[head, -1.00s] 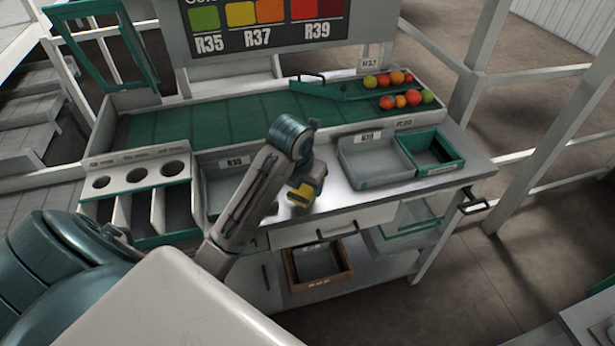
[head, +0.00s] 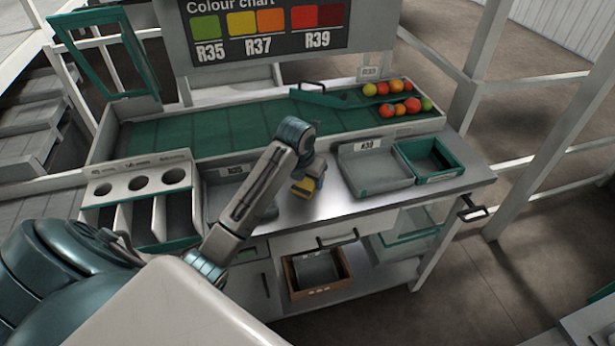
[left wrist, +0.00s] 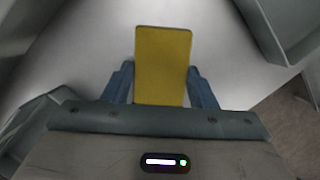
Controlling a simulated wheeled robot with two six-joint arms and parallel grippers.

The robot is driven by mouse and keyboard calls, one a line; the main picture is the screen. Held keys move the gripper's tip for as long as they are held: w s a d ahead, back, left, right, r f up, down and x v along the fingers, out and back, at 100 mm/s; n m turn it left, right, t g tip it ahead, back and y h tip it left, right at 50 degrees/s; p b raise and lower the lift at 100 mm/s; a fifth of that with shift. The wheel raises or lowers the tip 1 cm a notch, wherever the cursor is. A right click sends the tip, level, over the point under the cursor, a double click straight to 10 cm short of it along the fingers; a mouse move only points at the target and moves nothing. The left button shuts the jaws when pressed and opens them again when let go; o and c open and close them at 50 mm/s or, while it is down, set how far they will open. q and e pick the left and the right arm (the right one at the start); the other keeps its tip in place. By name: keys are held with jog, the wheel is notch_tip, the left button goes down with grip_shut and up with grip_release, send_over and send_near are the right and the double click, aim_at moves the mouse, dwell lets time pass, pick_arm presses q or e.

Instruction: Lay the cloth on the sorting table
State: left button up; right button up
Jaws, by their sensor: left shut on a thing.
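The cloth is over the bare metal front strip of the sorting table (head: 345,203), between the grey bins. I cannot tell whether it touches the surface. My right gripper is not in view.
A grey bin (head: 372,186) and a green bin (head: 455,172) stand right of the cloth. Another grey bin is partly behind my left arm. Several tomatoes (head: 397,87) lie at the back right. A drawer handle (head: 337,240) projects at the front edge.

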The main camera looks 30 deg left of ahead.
aim_at(305, 184)
pick_arm(q)
jog(key=shift+f, duration=0.15)
jog(key=o, duration=1)
jog(key=shift+c, duration=0.2)
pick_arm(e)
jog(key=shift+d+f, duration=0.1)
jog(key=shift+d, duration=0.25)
pick_arm(q)
jog(key=shift+r, duration=0.3)
jog(key=b+v, duration=0.1)
jog(key=v, duration=0.4)
jog(key=p+v, duration=0.4)
jog(key=v, duration=0.2)
jog(key=shift+r, duration=0.35)
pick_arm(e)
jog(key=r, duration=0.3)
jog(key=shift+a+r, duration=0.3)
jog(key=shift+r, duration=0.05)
pick_arm(q)
jog(key=shift+s, duration=0.1)
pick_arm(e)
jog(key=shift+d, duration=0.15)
